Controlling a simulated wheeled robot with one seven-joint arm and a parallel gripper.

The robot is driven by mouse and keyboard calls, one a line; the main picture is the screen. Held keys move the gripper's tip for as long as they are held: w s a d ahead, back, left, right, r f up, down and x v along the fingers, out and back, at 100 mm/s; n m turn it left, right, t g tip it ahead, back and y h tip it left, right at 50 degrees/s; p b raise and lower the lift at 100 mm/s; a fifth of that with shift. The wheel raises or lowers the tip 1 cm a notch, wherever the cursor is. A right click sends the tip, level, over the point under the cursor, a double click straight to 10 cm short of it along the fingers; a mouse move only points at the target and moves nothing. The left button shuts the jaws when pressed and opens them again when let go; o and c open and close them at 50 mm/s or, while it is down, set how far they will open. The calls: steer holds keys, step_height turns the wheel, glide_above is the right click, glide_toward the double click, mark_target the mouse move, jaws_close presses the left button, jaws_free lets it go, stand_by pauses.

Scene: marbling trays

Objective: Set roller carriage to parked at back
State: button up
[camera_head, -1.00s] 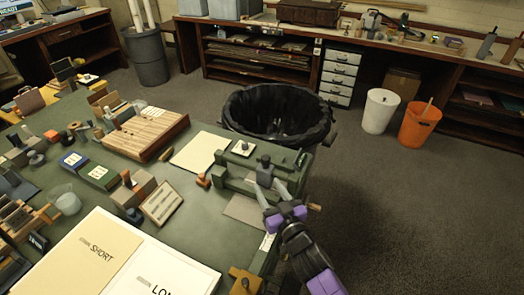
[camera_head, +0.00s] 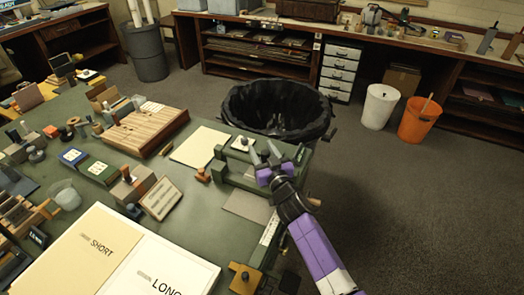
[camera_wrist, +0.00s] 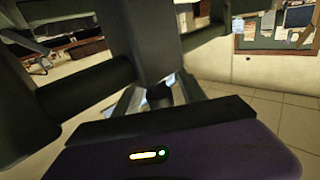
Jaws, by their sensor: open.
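The roller carriage is a dark green frame (camera_head: 229,176) at the right edge of the green table in the head view, with a bar across it and a dark upright handle. My gripper (camera_head: 264,154) is at the carriage's handle, its two grey fingers apart and pointing away from me. The fingers largely hide the handle in the head view. In the wrist view the grey fingers show beyond the purple gripper body, with a dark piece (camera_wrist: 158,92) between them. Large dark bars fill the foreground there. I cannot tell whether the fingers touch the handle.
A pale sheet (camera_head: 200,146) and a wooden slatted tray (camera_head: 145,135) lie left of the carriage. A small orange-brown stamp (camera_head: 203,175) stands close by its left side. A black lined bin (camera_head: 277,95) stands behind the table edge.

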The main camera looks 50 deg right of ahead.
steer(key=shift+c, duration=0.5)
jaws_close()
stand_by(1.0)
